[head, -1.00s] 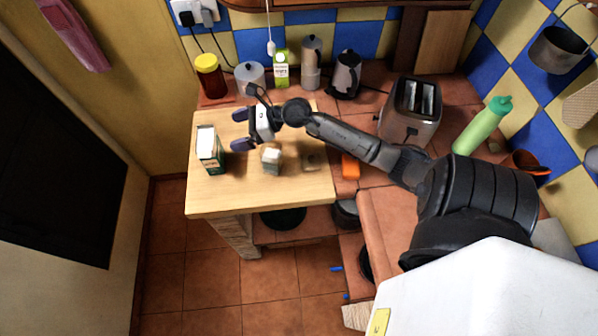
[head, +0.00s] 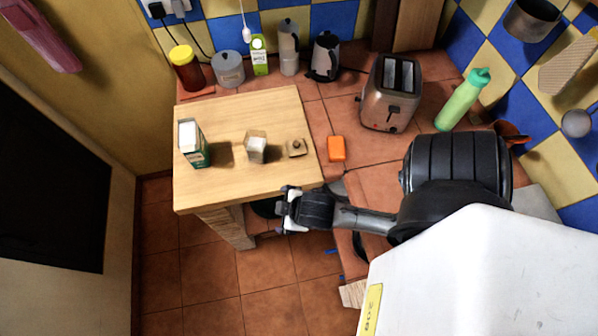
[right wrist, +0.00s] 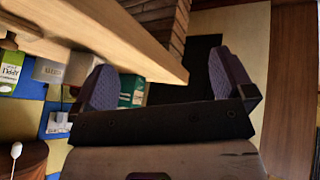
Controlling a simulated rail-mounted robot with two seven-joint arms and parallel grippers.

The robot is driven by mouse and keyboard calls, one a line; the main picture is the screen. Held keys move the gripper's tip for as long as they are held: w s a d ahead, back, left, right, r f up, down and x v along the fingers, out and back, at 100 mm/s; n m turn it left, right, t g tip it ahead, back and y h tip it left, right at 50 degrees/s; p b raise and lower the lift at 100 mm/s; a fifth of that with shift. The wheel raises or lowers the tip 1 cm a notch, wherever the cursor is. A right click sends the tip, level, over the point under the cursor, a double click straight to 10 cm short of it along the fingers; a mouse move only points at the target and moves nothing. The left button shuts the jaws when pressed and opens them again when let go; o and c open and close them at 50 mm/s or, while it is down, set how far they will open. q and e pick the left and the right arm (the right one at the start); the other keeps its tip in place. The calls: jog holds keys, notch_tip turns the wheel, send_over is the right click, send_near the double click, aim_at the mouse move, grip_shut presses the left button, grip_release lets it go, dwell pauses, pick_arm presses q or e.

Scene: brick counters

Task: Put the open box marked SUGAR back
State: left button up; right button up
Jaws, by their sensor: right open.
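A dark green box with a white top (head: 195,150) stands upright at the left of the wooden board (head: 235,108); its lettering is too small to read. A green and white piece, likely the same box, shows between the fingers in the right wrist view (right wrist: 132,88). A small glass jar with white contents (head: 255,148) stands mid-board. A small tan lid with a knob (head: 297,148) lies right of it. My right gripper (head: 283,211) is open and empty, just off the board's front edge, apart from the box. My left gripper is out of view.
Along the back wall stand a red jar with yellow lid (head: 186,68), a grey canister (head: 228,69), a green-white carton (head: 259,56), a moka pot (head: 288,47) and a kettle (head: 325,56). A toaster (head: 390,95) and an orange block (head: 336,148) sit to the right.

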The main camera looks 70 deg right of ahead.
jog(key=s+a+g+y, duration=0.2)
jog(key=s+a, duration=0.2)
jog(key=s, duration=0.1)
jog(key=shift+a+f+m+g, duration=0.15)
jog(key=shift+f+m+g, duration=0.15)
jog(key=shift+m+g, duration=0.1)
